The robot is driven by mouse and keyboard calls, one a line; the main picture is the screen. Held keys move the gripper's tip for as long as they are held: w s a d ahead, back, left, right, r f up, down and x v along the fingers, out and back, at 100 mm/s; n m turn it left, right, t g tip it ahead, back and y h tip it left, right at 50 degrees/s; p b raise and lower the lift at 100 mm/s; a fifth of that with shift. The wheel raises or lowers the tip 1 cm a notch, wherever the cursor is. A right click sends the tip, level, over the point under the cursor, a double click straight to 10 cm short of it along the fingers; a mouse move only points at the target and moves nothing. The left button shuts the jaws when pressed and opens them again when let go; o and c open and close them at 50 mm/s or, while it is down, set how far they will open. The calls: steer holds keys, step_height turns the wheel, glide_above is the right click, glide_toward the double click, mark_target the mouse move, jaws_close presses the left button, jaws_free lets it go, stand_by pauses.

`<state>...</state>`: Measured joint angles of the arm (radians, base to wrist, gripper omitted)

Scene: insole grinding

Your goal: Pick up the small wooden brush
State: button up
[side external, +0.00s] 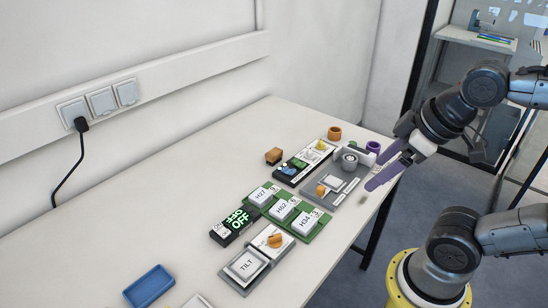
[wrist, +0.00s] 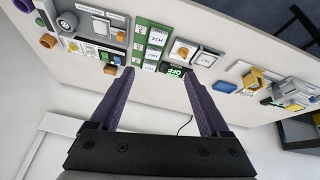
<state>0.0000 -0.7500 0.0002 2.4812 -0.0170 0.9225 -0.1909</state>
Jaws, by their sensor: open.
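I cannot clearly make out a brush. A small brown, wooden-looking block (side external: 273,156) stands on the white table beside the black-and-white panel and may be it. A similar brown block (wrist: 110,69) shows in the wrist view, just left of the left fingertip. Bristles are too small to tell. My gripper (side external: 372,175) is open, with two long purple fingers apart and nothing between them. It hangs near the table's right edge, well to the right of the brown block. In the wrist view my gripper (wrist: 160,75) points toward the table.
A grey fixture with a round dial (side external: 349,162) stands close to my fingers. Green button modules (side external: 290,213), a black OFF display (side external: 234,226) and a TILT module (side external: 244,266) lie nearer. Orange (side external: 334,133) and purple (side external: 373,147) rings stand behind. The table's left part is mostly bare.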

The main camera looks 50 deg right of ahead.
steer(key=w+d+r+n+h, duration=0.2)
steer(key=w+d+r+n, duration=0.2)
steer(key=w+r+n, duration=0.55)
steer(key=n+g+h, duration=0.2)
steer(key=n+g, duration=0.4)
glide_above(274, 152)
steer(key=a, duration=0.6)
step_height(274, 152, down, 23)
steer(key=x, duration=0.8)
steer(key=shift+s+d+r, duration=0.2)
steer(key=shift+s+d, duration=0.05)
steer(key=shift+d, duration=0.05)
steer(key=shift+w+d+x, duration=0.1)
steer(key=shift+w+x, duration=0.05)
steer(key=shift+x, duration=0.85)
steer(key=shift+w+d+x, duration=0.1)
steer(key=shift+w+x, duration=0.1)
steer(key=shift+x, duration=0.8)
steer(key=shift+w+x, duration=0.15)
steer(key=shift+x, duration=0.85)
steer(key=shift+r, duration=0.1)
